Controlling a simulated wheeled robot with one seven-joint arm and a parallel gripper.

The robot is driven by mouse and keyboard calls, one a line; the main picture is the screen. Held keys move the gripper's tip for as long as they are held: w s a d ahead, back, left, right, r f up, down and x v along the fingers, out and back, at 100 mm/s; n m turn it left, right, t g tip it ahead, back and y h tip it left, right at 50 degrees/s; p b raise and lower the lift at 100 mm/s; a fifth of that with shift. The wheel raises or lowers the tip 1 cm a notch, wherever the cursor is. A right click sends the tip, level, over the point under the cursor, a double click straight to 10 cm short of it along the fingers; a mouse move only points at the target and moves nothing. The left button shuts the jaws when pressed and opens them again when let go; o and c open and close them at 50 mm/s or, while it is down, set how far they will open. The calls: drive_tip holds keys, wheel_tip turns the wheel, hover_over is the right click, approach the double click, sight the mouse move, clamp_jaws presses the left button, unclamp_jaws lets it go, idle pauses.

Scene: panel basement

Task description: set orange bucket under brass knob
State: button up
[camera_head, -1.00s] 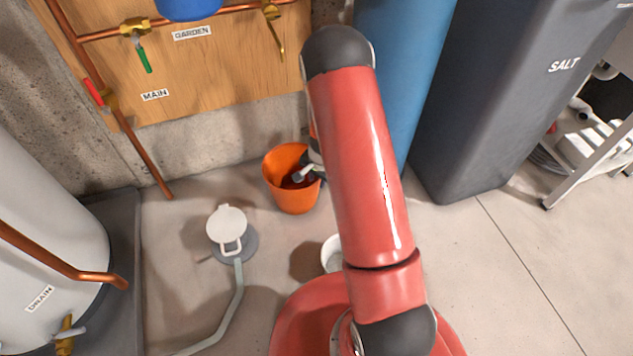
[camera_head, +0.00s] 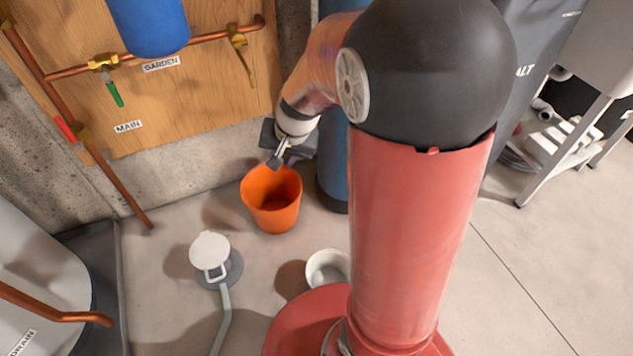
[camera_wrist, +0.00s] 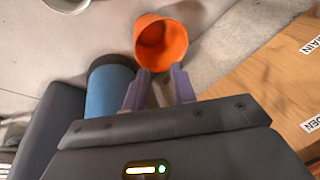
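The orange bucket (camera_head: 272,200) stands upright on the floor near the concrete wall, below the wooden panel. It also shows in the wrist view (camera_wrist: 162,42), just beyond my fingertips. My gripper (camera_head: 277,158) is above the bucket's rim in the head view, pointing down. In the wrist view my gripper (camera_wrist: 158,82) has its two fingers apart, with nothing clearly held between them. Brass fittings sit on the copper pipes, one with a hanging brass lever (camera_head: 238,42) at the panel's right. I cannot tell which one is the brass knob.
A white bowl-like container (camera_head: 327,268) stands beside my red base. A pale floor cap (camera_head: 211,254) with a grey hose lies left of it. A blue cylinder (camera_wrist: 108,92) stands close to the bucket. A white tank (camera_head: 35,255) is at the left. Open floor lies at right.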

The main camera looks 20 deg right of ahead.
drive_tip(key=s+r+n+t+h, duration=0.1)
drive_tip(key=s+r+n, duration=0.2)
drive_tip(key=s+r, duration=0.3)
drive_tip(key=s+r+n+t, duration=0.1)
drive_tip(key=s+r, duration=0.5)
drive_tip(key=s, duration=0.7)
drive_tip(key=shift+s+a+r+n+h, duration=0.15)
drive_tip(key=shift+s+r+n+h, duration=0.25)
drive_tip(key=shift+n, duration=0.5)
drive_tip(key=shift+w+r, duration=0.1)
wheel_tip(320, 180, up, 9)
drive_tip(key=p, duration=0.9)
